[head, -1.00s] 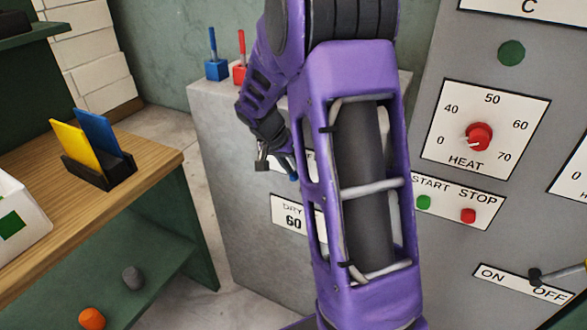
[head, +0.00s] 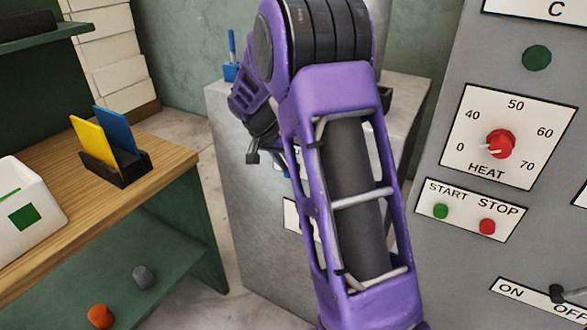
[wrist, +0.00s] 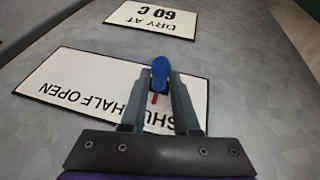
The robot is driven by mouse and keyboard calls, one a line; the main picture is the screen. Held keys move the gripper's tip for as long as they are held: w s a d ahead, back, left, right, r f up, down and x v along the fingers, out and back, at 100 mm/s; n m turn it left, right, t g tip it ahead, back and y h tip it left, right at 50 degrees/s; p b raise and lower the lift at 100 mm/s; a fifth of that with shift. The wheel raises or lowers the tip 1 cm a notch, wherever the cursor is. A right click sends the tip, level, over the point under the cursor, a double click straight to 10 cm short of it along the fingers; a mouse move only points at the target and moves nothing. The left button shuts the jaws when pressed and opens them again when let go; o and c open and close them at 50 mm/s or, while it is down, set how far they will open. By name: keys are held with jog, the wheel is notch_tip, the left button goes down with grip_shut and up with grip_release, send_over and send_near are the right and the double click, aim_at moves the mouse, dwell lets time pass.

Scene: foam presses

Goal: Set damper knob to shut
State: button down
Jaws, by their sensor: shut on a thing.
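The damper knob (wrist: 160,73) is blue and stands over a white label plate (wrist: 75,78) on a grey metal face in the wrist view. The plate reads HALF OPEN and SHUT, upside down in this view, with the end of SHUT covered. A small red mark shows just below the knob, near the SHUT lettering. My gripper (wrist: 161,88) is shut on the knob, one finger on each side. In the head view my purple arm hides most of the gripper, the knob and the plate.
A DRY AT 60 C plate (wrist: 152,17) lies beyond the knob. In the head view a grey panel with a red heat dial (head: 500,144) and start and stop buttons stands right. A wooden bench (head: 165,160) with a card holder (head: 118,170) stands left.

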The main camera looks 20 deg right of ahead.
jog(key=shift+w+a+r, duration=0.1)
jog(key=shift+w+a, duration=0.1)
jog(key=c, duration=0.7)
grip_release()
jog(key=shift+o, duration=0.2)
jog(key=p+v, duration=0.2)
jog(key=v, duration=1.5)
jog(key=shift+s+a+r, duration=0.1)
jog(key=shift+a, duration=0.05)
